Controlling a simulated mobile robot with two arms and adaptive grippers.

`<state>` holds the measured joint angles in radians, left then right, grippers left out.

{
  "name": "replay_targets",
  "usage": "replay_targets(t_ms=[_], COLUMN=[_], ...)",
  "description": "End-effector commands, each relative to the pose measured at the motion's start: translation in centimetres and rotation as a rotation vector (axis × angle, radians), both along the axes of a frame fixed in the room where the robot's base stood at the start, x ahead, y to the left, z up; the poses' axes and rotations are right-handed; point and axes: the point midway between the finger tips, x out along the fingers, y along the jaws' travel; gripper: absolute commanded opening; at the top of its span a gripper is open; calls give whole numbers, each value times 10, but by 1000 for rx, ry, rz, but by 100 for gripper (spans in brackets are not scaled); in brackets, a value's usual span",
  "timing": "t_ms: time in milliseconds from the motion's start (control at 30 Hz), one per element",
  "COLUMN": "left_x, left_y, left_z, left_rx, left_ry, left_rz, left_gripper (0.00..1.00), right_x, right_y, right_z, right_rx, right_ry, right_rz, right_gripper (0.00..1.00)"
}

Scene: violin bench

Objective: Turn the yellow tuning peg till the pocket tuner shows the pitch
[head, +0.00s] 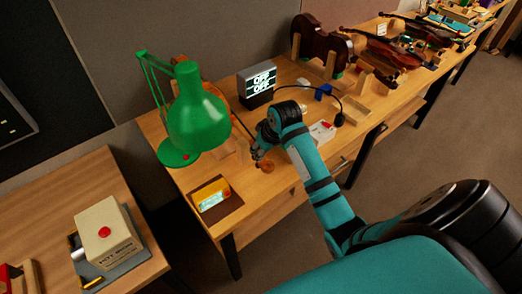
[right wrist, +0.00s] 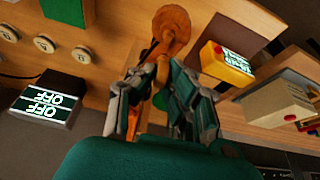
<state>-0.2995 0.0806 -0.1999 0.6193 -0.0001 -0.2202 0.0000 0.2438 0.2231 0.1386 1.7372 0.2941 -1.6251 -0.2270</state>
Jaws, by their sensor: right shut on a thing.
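My right gripper (head: 257,158) is at the front of the bench, over the wooden scroll end (head: 267,167) of an instrument. In the right wrist view, its two fingers (right wrist: 163,100) close around the pegbox below the round wooden scroll (right wrist: 173,24). They are shut on the yellow tuning peg, which they hide almost wholly. The yellow pocket tuner (head: 212,194) lies on a dark mat to the left of the gripper. Its lit screen also shows in the right wrist view (right wrist: 228,60), but I cannot read it surely. My left gripper is out of view.
A green lamp (head: 197,118) stands close left of the gripper. A lit sign reading OFF (head: 257,84) stands behind. Violins (head: 322,47) on wooden stands fill the back right. A cream box with a red button (head: 106,230) sits on the separate left table.

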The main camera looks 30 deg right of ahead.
Motion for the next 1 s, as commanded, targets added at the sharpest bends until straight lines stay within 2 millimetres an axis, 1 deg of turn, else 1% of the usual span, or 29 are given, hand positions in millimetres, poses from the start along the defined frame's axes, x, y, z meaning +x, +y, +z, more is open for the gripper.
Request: replay_targets(t_ms=[200, 433, 467, 600, 633, 867, 1000], left_x=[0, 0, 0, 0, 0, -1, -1], left_y=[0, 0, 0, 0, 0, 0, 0], left_z=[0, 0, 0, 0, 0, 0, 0], left_rx=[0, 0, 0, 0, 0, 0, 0], left_ry=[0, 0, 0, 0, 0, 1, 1], left_rz=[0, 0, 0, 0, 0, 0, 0], left_gripper=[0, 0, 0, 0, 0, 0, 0], right_x=[0, 1, 1, 1, 1, 0, -2], right_y=[0, 0, 0, 0, 0, 0, -1], right_z=[1, 1, 1, 1, 1, 1, 8], right_rx=[-1, 0, 0, 0, 0, -1, -2], right_ry=[-2, -2, -2, -2, -2, -1, -2], right_rz=[-98, -101, -101, -101, -101, -100, -100], right_gripper=[0, 0, 12, 30, 33, 33, 33])
